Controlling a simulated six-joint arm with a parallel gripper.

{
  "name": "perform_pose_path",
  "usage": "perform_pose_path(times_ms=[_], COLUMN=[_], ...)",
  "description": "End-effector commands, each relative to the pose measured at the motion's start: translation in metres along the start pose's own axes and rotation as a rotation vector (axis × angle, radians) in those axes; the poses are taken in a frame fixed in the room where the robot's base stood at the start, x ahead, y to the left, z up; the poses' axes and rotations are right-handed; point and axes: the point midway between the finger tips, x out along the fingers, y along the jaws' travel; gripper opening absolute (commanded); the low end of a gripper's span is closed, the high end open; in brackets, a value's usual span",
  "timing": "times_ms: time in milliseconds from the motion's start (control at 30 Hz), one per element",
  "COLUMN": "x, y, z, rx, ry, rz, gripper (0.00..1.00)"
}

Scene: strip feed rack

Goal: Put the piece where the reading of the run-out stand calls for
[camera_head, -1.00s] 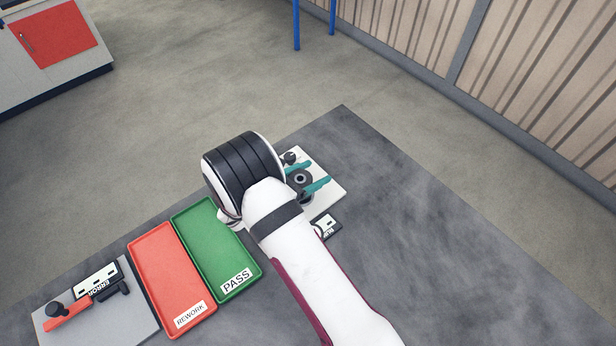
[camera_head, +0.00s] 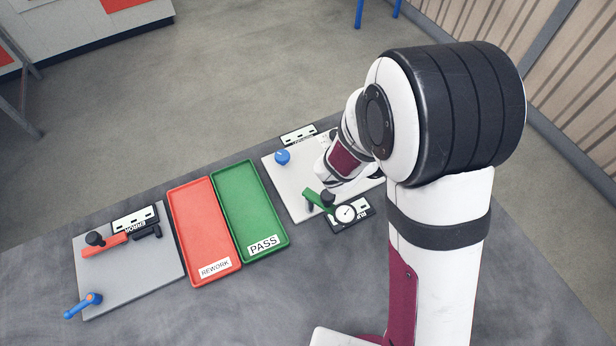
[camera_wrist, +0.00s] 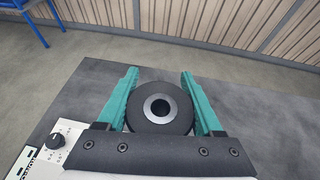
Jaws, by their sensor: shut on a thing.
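The piece is a dark round ring with a bright metal bore (camera_wrist: 160,108), seen in the wrist view. My gripper (camera_wrist: 160,88) has its teal fingers on either side of it and is shut on it. In the head view, my arm hides the gripper and the piece. The run-out stand is a pale plate (camera_head: 292,190) with a blue knob (camera_head: 282,157), a green lever (camera_head: 317,201) and a round white dial (camera_head: 346,213); the dial's reading is too small to tell. The PASS tray (camera_head: 248,208) is green and empty. The REWORK tray (camera_head: 203,225) is red and empty.
A grey plate (camera_head: 140,268) at left bears a red lever (camera_head: 104,246), a blue handle (camera_head: 83,305) and an ERROR panel (camera_head: 135,219). A white panel (camera_head: 298,134) stands behind the stand. The grey table's front left is clear. My arm blocks much of the right.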

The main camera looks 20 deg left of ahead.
Motion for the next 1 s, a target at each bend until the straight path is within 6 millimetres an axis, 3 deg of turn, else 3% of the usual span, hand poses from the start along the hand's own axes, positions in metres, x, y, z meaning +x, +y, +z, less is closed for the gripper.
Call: perform_pose_path(times_ms=[100,200,400,600,667,767,1000], x=[-0.011,-0.022,-0.043,-0.068,-0.077,-0.082,-0.091], y=[-0.003,-0.007,-0.015,-0.015,-0.006,0.011,0.048], z=[0.047,0.081,0.129,0.163,0.163,0.144,0.084], rx=[-0.001,-0.017,-0.052,-0.092,-0.113,-0.129,-0.138], ry=[-0.006,-0.005,-0.004,-0.005,-0.002,0.003,0.003], rz=[0.033,0.069,0.144,0.236,0.274,0.292,0.305], gripper=[0.0,0.0,0.0,0.0,0.0,0.0,0.0])
